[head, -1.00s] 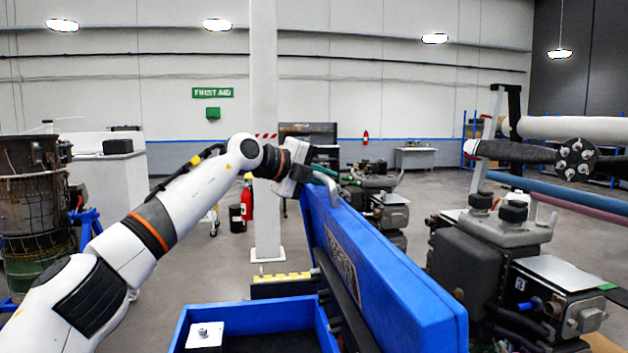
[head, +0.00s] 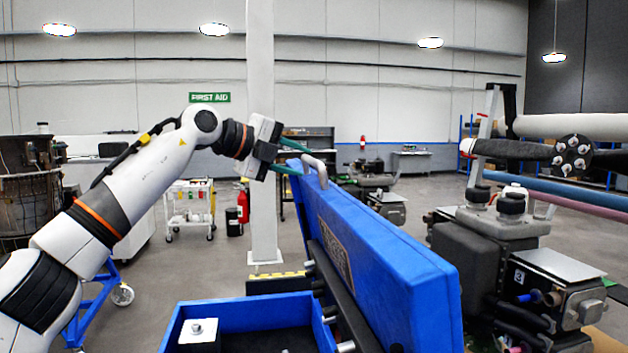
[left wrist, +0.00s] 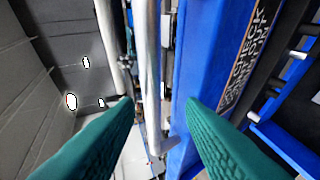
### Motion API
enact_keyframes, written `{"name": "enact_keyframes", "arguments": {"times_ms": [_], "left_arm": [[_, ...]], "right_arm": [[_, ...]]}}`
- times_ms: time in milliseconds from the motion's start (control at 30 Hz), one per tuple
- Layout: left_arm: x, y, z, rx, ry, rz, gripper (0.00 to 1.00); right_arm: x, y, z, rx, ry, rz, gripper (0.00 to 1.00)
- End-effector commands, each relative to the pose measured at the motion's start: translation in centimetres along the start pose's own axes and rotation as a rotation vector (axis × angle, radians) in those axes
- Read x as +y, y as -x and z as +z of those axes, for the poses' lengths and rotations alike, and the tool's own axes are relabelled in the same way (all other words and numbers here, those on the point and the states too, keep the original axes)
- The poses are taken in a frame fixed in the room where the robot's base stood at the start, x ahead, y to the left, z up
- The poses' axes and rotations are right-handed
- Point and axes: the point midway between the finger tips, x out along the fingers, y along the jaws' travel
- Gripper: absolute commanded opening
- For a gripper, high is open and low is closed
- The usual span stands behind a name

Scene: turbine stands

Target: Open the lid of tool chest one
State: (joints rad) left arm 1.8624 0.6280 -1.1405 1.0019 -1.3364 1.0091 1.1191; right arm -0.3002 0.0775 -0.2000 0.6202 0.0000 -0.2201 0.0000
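The tool chest's blue lid (head: 385,262) stands raised, steeply tilted, at the right side of the open blue chest box (head: 250,312). A grey bar handle (head: 316,168) sticks out at the lid's far top end. My left gripper (head: 296,157) is just left of the handle, with its teal fingers apart and pointing towards it. In the left wrist view, the blue lid (left wrist: 200,75) is behind the right finger, and a metallic bar (left wrist: 148,65), seemingly the handle, shows in the gap between the open fingers (left wrist: 160,102). My right gripper is not seen.
A white fitting (head: 198,330) sits in the chest's left corner. Dark machinery (head: 480,260) stands close to the right of the lid. A white pillar (head: 262,220) is behind. A white cart (head: 190,208) stands farther back on open floor.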

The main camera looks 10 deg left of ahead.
Motion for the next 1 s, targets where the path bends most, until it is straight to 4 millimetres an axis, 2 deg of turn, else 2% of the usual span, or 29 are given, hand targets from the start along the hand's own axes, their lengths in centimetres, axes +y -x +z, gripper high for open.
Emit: {"name": "enact_keyframes", "arguments": {"times_ms": [33,100,300,833,1000], "left_arm": [[-0.3,1.1,0.0,0.003,-0.002,0.006,0.36],[-0.1,2.4,0.0,0.005,-0.002,0.009,0.36],[0.5,4.8,0.0,0.006,-0.003,0.014,0.36],[0.7,5.3,-0.1,0.007,-0.003,0.016,0.36],[0.7,5.4,-0.1,0.007,-0.002,0.016,0.36]], "right_arm": [[0.1,-1.1,-0.1,0.0,0.0,0.001,0.69],[0.1,-1.6,-0.1,0.0,0.0,0.001,0.69],[0.1,-2.3,-0.2,0.0,0.001,0.001,0.69],[0.0,-2.2,-0.2,0.0,0.001,-0.001,0.69],[-0.6,-2.3,-0.1,-0.001,0.003,-0.008,0.69]]}}
